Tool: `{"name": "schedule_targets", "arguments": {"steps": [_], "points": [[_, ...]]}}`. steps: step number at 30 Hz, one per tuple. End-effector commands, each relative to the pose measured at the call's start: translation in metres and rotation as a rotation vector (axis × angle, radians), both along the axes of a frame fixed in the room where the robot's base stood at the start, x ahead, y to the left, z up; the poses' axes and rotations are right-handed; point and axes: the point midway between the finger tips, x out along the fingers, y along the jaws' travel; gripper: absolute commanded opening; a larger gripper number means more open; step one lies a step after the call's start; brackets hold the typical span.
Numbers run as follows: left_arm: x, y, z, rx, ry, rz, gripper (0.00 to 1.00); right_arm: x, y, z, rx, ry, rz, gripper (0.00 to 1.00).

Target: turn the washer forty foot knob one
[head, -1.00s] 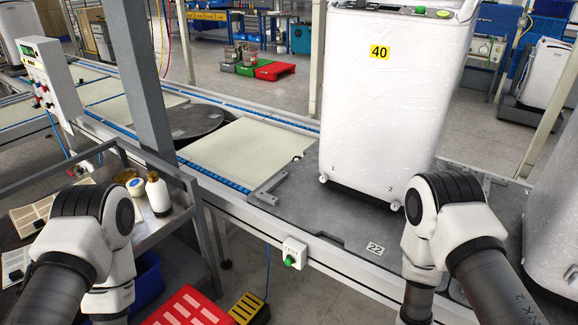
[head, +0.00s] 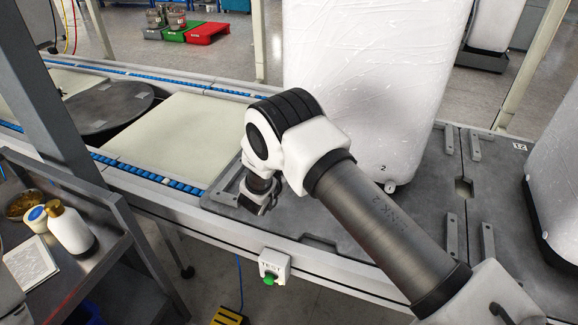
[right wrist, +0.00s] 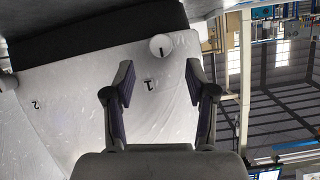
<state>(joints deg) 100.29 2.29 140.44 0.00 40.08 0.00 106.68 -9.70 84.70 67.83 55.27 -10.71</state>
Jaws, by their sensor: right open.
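The white, film-wrapped washer (head: 365,75) stands on the grey plate of the line in the head view, its top out of frame. A foot (head: 390,187) shows under its mark 2. My right arm hides its near left corner, and my right gripper (head: 262,207) is low beside that corner. In the right wrist view the washer (right wrist: 75,120) appears upside down. A round white foot knob (right wrist: 161,46) sits by mark 1, just beyond and between the fingertips. The right gripper (right wrist: 160,82) is open and empty there, apart from the knob. My left gripper is out of view.
A second white washer (head: 562,180) stands at the right. A green-button test box (head: 272,266) is on the line's front rail. A cart (head: 95,270) at left holds a bottle (head: 70,231) and jars. A cream panel (head: 180,135) lies left of the grey plate.

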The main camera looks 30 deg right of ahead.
Motion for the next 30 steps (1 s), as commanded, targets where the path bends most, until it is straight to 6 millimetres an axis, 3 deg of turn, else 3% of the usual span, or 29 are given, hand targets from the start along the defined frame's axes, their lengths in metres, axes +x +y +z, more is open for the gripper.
{"name": "schedule_targets", "arguments": {"steps": [7, 16, 17, 21, 30], "points": [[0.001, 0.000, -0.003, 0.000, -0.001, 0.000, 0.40, 0.027, -0.031, -0.018, 0.001, 0.001, -0.002, 0.56], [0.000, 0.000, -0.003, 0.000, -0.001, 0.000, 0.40, 0.031, -0.036, -0.020, 0.000, 0.002, 0.001, 0.56], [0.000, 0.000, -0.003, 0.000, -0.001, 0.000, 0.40, 0.031, -0.036, -0.020, 0.000, 0.002, 0.001, 0.49], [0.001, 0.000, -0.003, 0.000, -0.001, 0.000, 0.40, 0.031, -0.036, -0.020, 0.000, 0.002, 0.001, 0.00], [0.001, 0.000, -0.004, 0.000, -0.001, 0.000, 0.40, 0.031, -0.036, -0.020, 0.005, -0.005, 0.001, 0.00]]}}
